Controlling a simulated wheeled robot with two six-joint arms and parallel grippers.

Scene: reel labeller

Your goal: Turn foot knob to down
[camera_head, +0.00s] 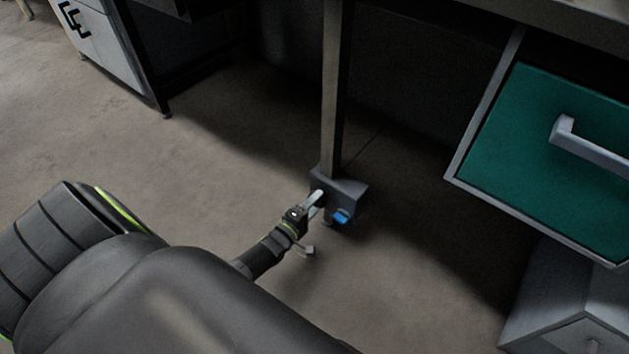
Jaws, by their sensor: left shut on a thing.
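A grey box (350,190) sits at the foot of the upright post, close to the floor. A small blue part (341,216) sticks out low on its front. My left gripper (317,198) reaches in from the lower left, its pale fingers against the left side of the box. It is shut on what seems to be the foot knob, which the fingers mostly hide. Which way the knob points cannot be told. My right gripper is out of view.
The metal post (333,90) rises from the box to the bench above. A green drawer front (545,150) with a grey handle stands at the right, above a grey cabinet (560,305). A white cabinet (105,50) is at the back left. The floor (215,170) between is clear.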

